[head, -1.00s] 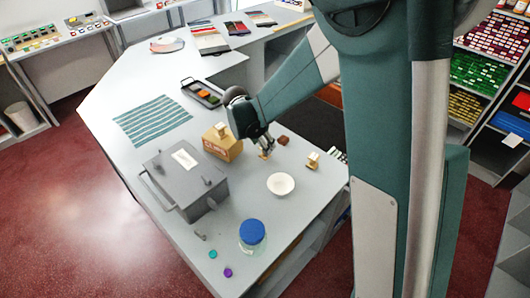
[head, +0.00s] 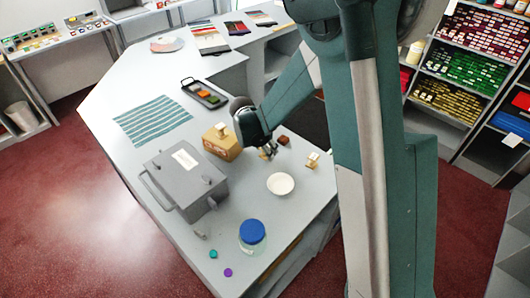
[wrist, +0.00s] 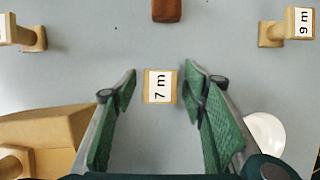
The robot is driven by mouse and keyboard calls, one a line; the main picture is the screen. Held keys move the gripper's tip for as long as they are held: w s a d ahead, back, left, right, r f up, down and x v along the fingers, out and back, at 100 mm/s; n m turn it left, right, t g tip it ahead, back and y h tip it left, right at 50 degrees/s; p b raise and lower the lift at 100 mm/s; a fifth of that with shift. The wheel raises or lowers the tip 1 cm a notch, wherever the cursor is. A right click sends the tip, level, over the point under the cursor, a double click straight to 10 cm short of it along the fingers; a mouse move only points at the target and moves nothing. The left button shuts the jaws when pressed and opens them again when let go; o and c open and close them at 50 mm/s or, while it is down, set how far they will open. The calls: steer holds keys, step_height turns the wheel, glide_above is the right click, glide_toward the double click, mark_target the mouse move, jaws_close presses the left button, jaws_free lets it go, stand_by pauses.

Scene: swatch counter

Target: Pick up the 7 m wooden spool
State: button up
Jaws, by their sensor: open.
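The 7 m wooden spool (wrist: 160,87) stands on the counter in the wrist view, its white label facing up. My gripper (wrist: 162,90) is open, with one green finger on each side of the spool and a gap on both sides. In the head view my gripper (head: 270,152) is low over the counter, and the spool (head: 264,155) is partly hidden by it. A 9 m spool (wrist: 298,22) lies off to the upper right in the wrist view. Another spool (wrist: 22,32) is at the upper left, its label not readable.
A brown block (wrist: 167,10) lies beyond the 7 m spool. A white bowl (head: 280,184), a cardboard box (head: 222,146) and a grey lidded box (head: 185,182) stand nearby. A jar with a blue lid (head: 252,236) is at the front.

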steer(key=shift+c, duration=0.4)
steer(key=c, duration=0.9)
steer(key=shift+r, duration=0.2)
steer(key=shift+r, duration=4.85)
